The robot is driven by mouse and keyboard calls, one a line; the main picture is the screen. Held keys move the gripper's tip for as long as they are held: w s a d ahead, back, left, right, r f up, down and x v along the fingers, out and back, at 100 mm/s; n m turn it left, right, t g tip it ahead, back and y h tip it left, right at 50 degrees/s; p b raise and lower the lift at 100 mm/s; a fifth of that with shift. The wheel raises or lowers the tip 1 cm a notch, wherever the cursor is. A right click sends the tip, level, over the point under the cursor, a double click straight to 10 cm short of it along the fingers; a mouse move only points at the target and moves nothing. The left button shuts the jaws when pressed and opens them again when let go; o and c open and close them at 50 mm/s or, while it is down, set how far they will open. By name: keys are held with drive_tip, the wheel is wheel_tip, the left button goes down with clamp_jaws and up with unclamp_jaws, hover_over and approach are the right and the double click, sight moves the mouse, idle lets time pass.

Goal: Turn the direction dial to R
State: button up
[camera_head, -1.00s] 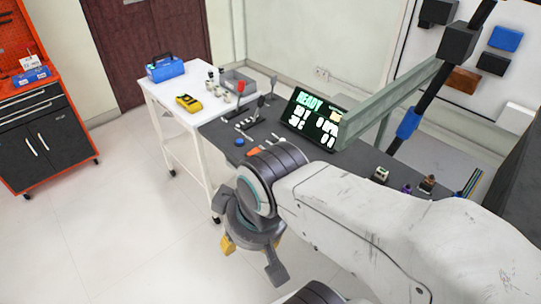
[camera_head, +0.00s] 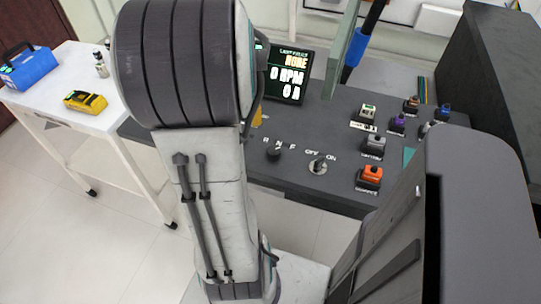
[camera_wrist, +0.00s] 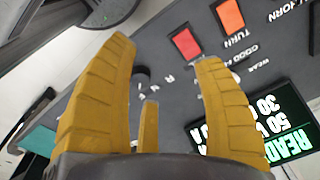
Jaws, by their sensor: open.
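The direction dial (camera_head: 274,152) is a small black knob on the dark console, with the letters R, N and F behind it in the head view. Its pointer setting is too small to read. In the wrist view the dark knob (camera_wrist: 142,76) shows between my yellow fingers, with small white letters beside it. My gripper (camera_wrist: 164,56) is open and empty, with its fingers spread over the console and apart from the dial. In the head view my arm hides nearly all of the gripper.
A key switch (camera_head: 318,164) marked OFF and ON stands right of the dial. An orange switch (camera_head: 371,174) and several other coloured switches fill the console's right side. A lit display (camera_head: 287,78) stands behind. A white cart (camera_head: 85,118) is at the left.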

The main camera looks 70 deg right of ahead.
sight(274, 150)
drive_tip(key=s+d+f+m, duration=0.1)
drive_tip(key=s, duration=0.1)
drive_tip(key=s+d+f+m+b, duration=0.1)
drive_tip(key=s+d+m, duration=0.1)
drive_tip(key=s+d+f+m, duration=0.1)
drive_tip(key=s+f, duration=0.1)
drive_tip(key=shift+s+d+y, duration=0.15)
drive_tip(key=shift+s+y, duration=0.1)
drive_tip(key=shift+y, duration=0.05)
drive_tip(key=shift+s+d+f+m+b, duration=0.1)
drive_tip(key=shift+s+f+m+b, duration=0.15)
drive_tip(key=shift+m+b, duration=0.15)
drive_tip(key=shift+s+f+b, duration=0.1)
drive_tip(key=shift+f+b, duration=0.6)
drive_tip(key=shift+f, duration=2.75)
drive_tip(key=c, duration=1.2)
